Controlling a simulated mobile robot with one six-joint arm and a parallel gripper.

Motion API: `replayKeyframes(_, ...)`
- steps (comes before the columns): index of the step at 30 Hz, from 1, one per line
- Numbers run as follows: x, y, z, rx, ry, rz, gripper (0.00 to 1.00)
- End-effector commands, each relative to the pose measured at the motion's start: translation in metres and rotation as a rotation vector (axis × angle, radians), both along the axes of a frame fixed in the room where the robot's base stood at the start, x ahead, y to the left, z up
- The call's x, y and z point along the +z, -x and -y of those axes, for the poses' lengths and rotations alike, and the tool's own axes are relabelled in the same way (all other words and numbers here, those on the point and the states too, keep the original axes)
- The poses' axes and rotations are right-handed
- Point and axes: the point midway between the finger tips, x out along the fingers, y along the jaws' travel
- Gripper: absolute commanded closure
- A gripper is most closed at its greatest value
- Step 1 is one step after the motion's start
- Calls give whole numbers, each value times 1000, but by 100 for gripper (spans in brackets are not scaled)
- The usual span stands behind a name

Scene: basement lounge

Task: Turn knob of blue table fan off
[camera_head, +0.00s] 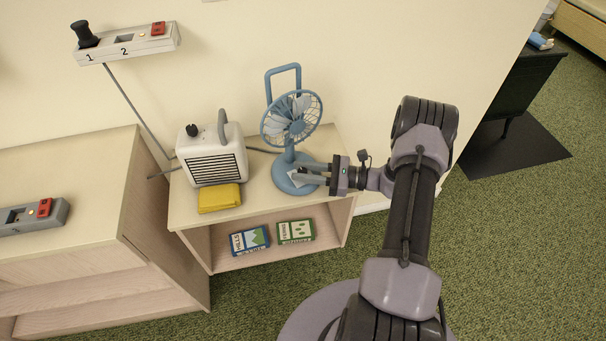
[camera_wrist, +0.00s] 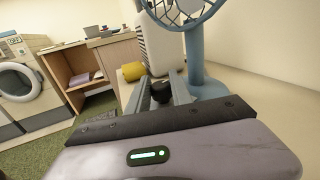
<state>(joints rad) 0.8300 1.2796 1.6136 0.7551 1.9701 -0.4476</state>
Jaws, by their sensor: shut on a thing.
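The blue table fan (camera_head: 291,118) stands upright on the small wooden shelf unit, its round base (camera_head: 285,178) flat on the top. The fan's pole and base also show in the wrist view (camera_wrist: 196,60). My gripper (camera_head: 306,174) reaches in from the right, low at the fan's base. In the wrist view a small dark knob (camera_wrist: 160,91) sits between my two fingers, and they are closed on it. In the head view the fingers hide the knob, so its setting cannot be read.
A white heater (camera_head: 212,155) with a dark knob stands left of the fan, and a yellow block (camera_head: 219,197) lies before it. Two boxes (camera_head: 249,239) lie on the lower shelf. A switch panel (camera_head: 128,43) is on the wall. Floor is clear at front right.

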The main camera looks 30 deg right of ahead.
Motion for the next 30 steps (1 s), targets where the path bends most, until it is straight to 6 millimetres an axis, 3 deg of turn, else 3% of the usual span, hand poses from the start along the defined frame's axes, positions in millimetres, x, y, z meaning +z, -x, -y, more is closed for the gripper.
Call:
replayKeyframes(22,1,0,0,78,-2,1,100)
replayKeyframes(23,1,0,0,78,-2,1,68)
replayKeyframes(24,1,0,0,78,-2,1,60)
replayKeyframes(26,1,0,0,78,-2,1,52)
replayKeyframes(30,1,0,0,78,-1,1,52)
